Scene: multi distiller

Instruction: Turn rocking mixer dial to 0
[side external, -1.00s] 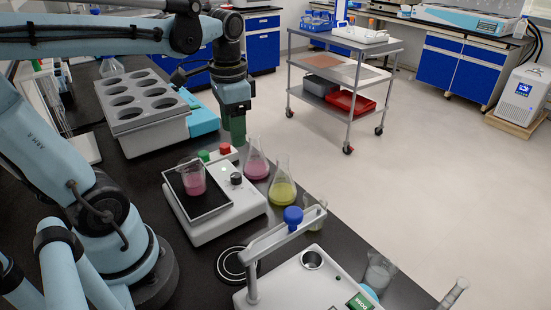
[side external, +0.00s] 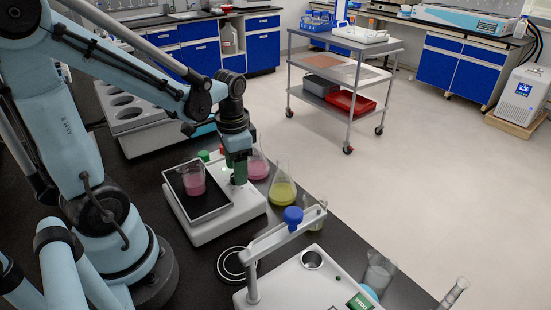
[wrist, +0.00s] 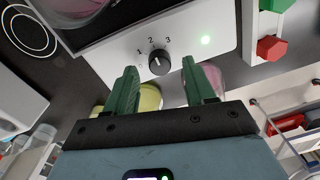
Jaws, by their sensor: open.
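The rocking mixer (side external: 225,215) is a white box on the black bench, with a dark tilted platform (side external: 207,205) that bears a beaker of pink liquid (side external: 194,182). In the side view my gripper (side external: 238,172) is over the mixer's right part and hides the dial.
A flask of yellow liquid (side external: 282,190) and a flask of pink liquid (side external: 258,165) stand close right of the mixer. A red knob (wrist: 271,48) and green knob (wrist: 277,5) are nearby. A white device with a raised arm (side external: 285,238) stands in front.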

